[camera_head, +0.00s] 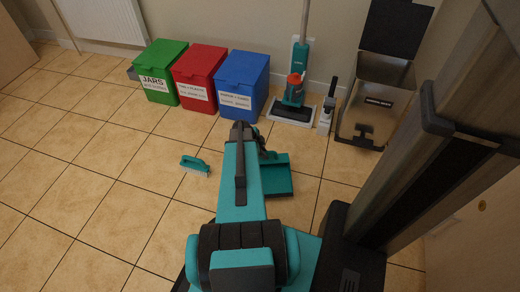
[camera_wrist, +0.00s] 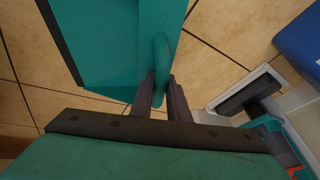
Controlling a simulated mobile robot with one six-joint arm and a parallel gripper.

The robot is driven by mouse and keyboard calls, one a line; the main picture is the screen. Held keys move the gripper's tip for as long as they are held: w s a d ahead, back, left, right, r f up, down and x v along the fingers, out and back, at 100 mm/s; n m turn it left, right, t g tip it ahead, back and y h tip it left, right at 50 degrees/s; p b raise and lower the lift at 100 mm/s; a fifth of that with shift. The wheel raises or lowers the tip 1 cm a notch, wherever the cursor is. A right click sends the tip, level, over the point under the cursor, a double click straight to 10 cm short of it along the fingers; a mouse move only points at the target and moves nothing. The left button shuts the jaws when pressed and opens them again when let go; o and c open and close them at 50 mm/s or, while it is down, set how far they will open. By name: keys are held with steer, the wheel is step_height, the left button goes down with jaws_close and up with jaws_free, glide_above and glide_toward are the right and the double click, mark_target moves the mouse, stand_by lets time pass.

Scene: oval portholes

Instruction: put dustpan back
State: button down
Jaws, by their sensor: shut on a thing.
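The teal dustpan (camera_head: 277,181) shows in the head view just past the end of my arm, its handle end hidden behind the arm. In the wrist view the dustpan's flat pan (camera_wrist: 115,45) fills the upper left, with a dark front edge. My gripper is shut on this handle. In the head view the fingers are mostly hidden by my arm. A teal hand brush (camera_head: 195,165) with pale bristles lies on the floor to the left of the dustpan.
Green (camera_head: 160,72), red (camera_head: 200,78) and blue (camera_head: 241,84) bins stand along the wall. Right of them are an upright teal floor cleaner (camera_head: 293,90) on a pale tray, a small white bottle-like item (camera_head: 326,117) and an open-lidded bin (camera_head: 375,105). Left floor is clear.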

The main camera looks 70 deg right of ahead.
steer(key=w+d+b, duration=0.1)
steer(key=w+d, duration=0.3)
steer(key=d, duration=0.3)
steer(key=shift+f+b, duration=0.35)
steer(key=shift+f, duration=0.05)
step_height(320, 180, down, 4)
steer(key=shift+r+b, duration=0.25)
steer(key=shift+b, duration=0.65)
steer(key=c, duration=1.7)
jaws_free()
steer(key=p+v, duration=0.4)
steer(key=v, duration=0.8)
steer(key=shift+r, duration=0.1)
